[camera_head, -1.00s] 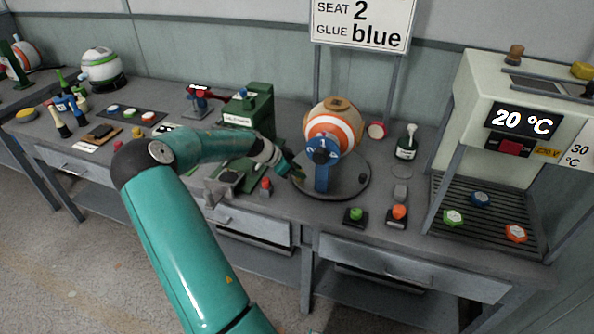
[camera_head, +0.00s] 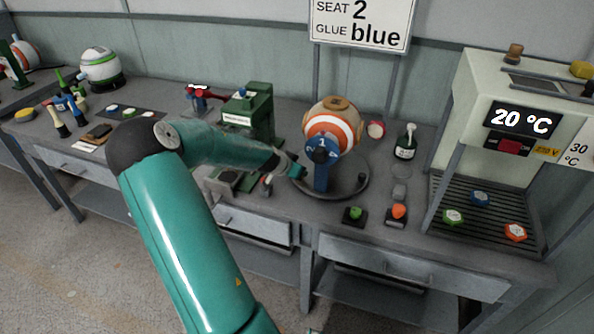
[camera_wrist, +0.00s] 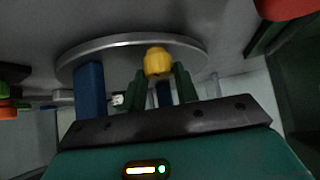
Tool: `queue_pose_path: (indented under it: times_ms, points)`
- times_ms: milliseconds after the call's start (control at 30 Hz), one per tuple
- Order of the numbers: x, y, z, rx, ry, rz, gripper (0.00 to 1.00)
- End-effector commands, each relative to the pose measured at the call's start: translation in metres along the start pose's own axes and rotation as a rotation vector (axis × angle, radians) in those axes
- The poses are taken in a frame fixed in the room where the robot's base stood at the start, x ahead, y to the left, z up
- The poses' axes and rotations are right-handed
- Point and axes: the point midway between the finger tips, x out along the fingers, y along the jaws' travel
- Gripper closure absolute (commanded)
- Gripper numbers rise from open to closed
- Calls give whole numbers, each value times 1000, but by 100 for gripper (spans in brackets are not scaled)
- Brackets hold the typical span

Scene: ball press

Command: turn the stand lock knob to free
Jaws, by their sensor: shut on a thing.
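My gripper (camera_head: 297,172) is low at the left edge of the stand base. In the wrist view, the dark green fingers of my gripper (camera_wrist: 160,75) are closed around a small yellow knob (camera_wrist: 158,60) in front of the round base (camera_wrist: 95,46). The blue post (camera_wrist: 91,90) is beside them on the left. The knob is hidden in the head view, and I cannot read its lock position.
A green press (camera_head: 250,116) stands just left of the stand. Green (camera_head: 354,213) and orange (camera_head: 398,211) buttons are in front of it. A glue bottle (camera_head: 406,142) and a heater cabinet (camera_head: 470,115) are to the right. A sign (camera_head: 361,24) hangs behind.

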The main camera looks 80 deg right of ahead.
Motion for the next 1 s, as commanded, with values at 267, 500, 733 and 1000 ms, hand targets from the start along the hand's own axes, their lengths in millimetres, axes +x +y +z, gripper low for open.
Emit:
queue_pose_path:
  times_ms: [267,500,733,1000]
  points:
    - [0,1,-1,-45,0,-46,93]
    - [0,0,-1,-49,1,-49,93]
    - [0,0,-1,-49,0,-49,52]
    - [0,0,0,-48,0,-49,48]
